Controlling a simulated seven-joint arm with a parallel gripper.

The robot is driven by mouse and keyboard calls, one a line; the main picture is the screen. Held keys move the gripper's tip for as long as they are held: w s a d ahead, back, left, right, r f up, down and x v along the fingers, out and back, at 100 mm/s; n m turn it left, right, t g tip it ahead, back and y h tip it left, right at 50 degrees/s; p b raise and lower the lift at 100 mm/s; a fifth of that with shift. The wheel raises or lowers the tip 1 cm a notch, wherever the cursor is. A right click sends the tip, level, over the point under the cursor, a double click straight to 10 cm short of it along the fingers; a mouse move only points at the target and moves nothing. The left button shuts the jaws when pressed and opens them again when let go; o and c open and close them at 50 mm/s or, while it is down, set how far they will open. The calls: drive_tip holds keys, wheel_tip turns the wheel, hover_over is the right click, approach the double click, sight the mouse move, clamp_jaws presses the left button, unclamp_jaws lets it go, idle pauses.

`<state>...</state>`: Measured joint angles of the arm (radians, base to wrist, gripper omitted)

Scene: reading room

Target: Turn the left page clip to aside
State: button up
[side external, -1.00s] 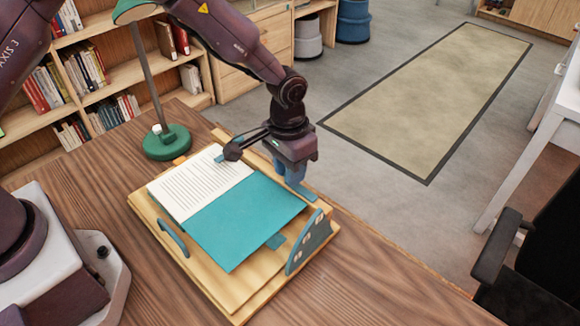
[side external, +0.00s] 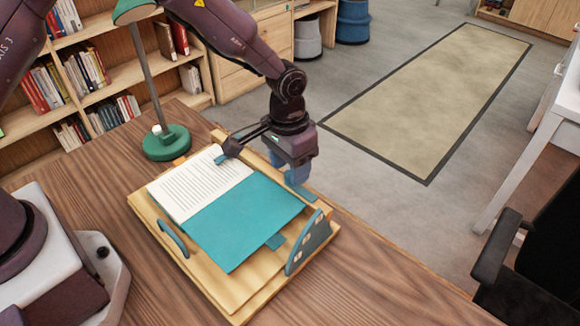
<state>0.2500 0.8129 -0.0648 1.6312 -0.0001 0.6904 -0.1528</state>
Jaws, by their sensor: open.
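A wooden book stand (side external: 230,300) on the desk holds an open book with a printed white page (side external: 200,183) and a plain teal page (side external: 243,222). A small teal clip (side external: 219,159) lies at the far edge of the white page. Another teal clip (side external: 275,241) lies at the near right edge of the teal page. My gripper (side external: 288,176), with blue fingers, is open and empty over the stand's far right side, right of the book. A dark part on its side reaches close to the far clip. Whether the fingers touch the stand cannot be told.
A teal side plate (side external: 308,243) stands at the stand's right, and a teal handle (side external: 173,238) is on its left. A green lamp (side external: 166,142) stands behind. The wooden desk (side external: 365,290) is clear at the front right.

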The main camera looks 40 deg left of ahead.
sight(287, 172)
wheel_tip(287, 172, up, 12)
drive_tip(key=shift+a, duration=0.3)
drive_tip(key=shift+f, duration=0.15)
drive_tip(key=s+a+r+t, duration=0.2)
drive_tip(key=s+a+r, duration=0.2)
drive_tip(key=s, duration=0.3)
drive_tip(key=s+a+r+n+t, duration=0.1)
drive_tip(key=s+a+r, duration=0.4)
drive_tip(key=s, duration=0.3)
drive_tip(key=s+a+r+t, duration=0.2)
drive_tip(key=s+a+r, duration=0.2)
drive_tip(key=s, duration=0.4)
drive_tip(key=shift+s+a+r+n+t+y, duration=0.2)
drive_tip(key=shift+r+n+t+y, duration=0.1)
drive_tip(key=shift+r, duration=0.2)
